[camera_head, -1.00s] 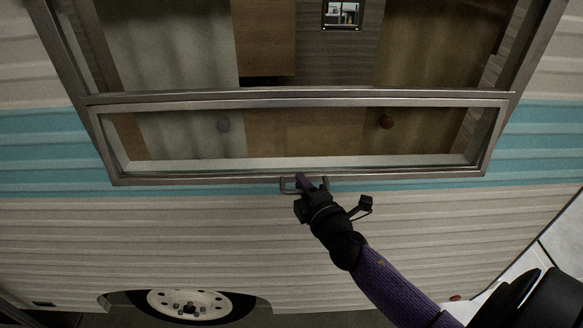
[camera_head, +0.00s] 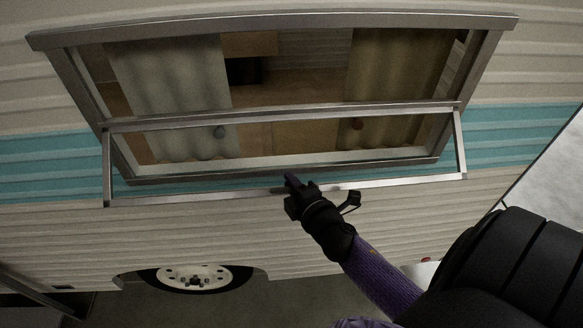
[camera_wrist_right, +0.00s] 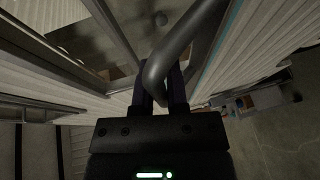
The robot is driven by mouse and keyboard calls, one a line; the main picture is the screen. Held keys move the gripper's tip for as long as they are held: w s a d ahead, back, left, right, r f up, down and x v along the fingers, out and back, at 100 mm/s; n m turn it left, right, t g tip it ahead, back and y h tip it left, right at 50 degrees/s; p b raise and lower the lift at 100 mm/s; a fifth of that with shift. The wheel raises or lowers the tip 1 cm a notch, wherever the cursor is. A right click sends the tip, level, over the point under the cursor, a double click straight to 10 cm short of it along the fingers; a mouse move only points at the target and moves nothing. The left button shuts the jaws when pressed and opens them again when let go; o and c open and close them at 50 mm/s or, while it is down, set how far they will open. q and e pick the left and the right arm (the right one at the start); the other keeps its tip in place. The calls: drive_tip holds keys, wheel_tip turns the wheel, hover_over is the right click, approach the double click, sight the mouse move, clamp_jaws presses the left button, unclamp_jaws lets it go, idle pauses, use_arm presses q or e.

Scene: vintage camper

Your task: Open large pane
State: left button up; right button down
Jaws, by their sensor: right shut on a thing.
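The camper window (camera_head: 270,22) has a metal frame. Its lower framed pane (camera_head: 400,185) is tilted outward at the bottom, so its bottom rail stands off the window's sill and hangs over the siding. My right gripper (camera_head: 291,181) is at the middle of that bottom rail. The right wrist view shows a dark curved handle (camera_wrist_right: 182,42) running between the two fingers of my right gripper (camera_wrist_right: 164,88), which is shut on it. In the head view the gripper mostly hides the handle. My left gripper is out of view.
Curtains (camera_head: 178,85) hang inside the camper. Below are beige siding (camera_head: 200,228) and a wheel (camera_head: 195,278). Open floor (camera_head: 300,280) lies beneath the camper's side.

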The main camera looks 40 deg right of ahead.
drive_tip(key=shift+s+a+r, duration=0.1)
drive_tip(key=shift+s+r, duration=0.05)
drive_tip(key=shift+r, duration=0.2)
drive_tip(key=c, duration=1.1)
unclamp_jaws()
drive_tip(key=o, duration=0.5)
drive_tip(key=shift+s+a+r, duration=0.15)
drive_tip(key=shift+s, duration=0.15)
drive_tip(key=shift+c, duration=0.2)
drive_tip(key=shift+w, duration=0.1)
